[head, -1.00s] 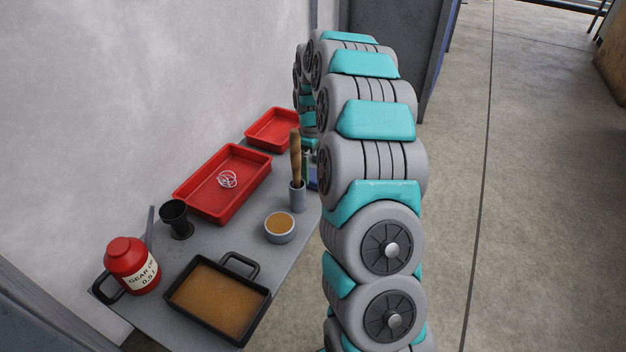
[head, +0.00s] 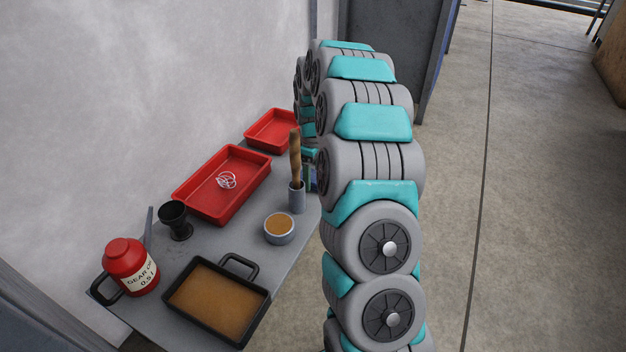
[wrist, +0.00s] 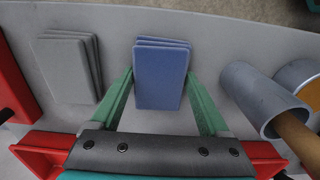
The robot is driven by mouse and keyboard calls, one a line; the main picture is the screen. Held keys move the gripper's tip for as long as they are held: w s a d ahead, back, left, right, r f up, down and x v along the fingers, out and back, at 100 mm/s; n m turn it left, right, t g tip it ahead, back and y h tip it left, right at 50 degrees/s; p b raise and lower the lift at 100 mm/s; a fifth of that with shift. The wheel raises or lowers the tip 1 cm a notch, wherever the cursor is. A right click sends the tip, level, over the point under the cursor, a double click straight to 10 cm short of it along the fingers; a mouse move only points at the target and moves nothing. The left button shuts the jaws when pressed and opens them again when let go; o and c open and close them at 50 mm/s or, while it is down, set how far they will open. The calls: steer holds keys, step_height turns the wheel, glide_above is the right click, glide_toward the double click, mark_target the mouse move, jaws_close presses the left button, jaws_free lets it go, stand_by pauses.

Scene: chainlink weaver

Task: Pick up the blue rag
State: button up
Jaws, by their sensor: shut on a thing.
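The blue rag (wrist: 160,78) is a folded, layered stack in the middle of the wrist view. My gripper (wrist: 159,74) has one green finger on each side of it and is shut on it. The rag appears low over the grey table (wrist: 215,28); I cannot tell whether it still touches the top. In the head view my arm hides most of the gripper and rag.
A folded grey rag (wrist: 66,68) lies left of the blue one. A grey cup (wrist: 252,98) with a wooden-handled tool (head: 295,155) stands close on the right. Red trays (head: 190,212) (head: 262,140), a tan-filled bowl (head: 279,238), a black pan (head: 175,308) and a gear oil can (head: 122,258) occupy the table.

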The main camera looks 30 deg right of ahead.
mark_target(313, 176)
steer(key=shift+c, duration=0.9)
step_height(313, 176, up, 10)
steer(key=p, duration=0.1)
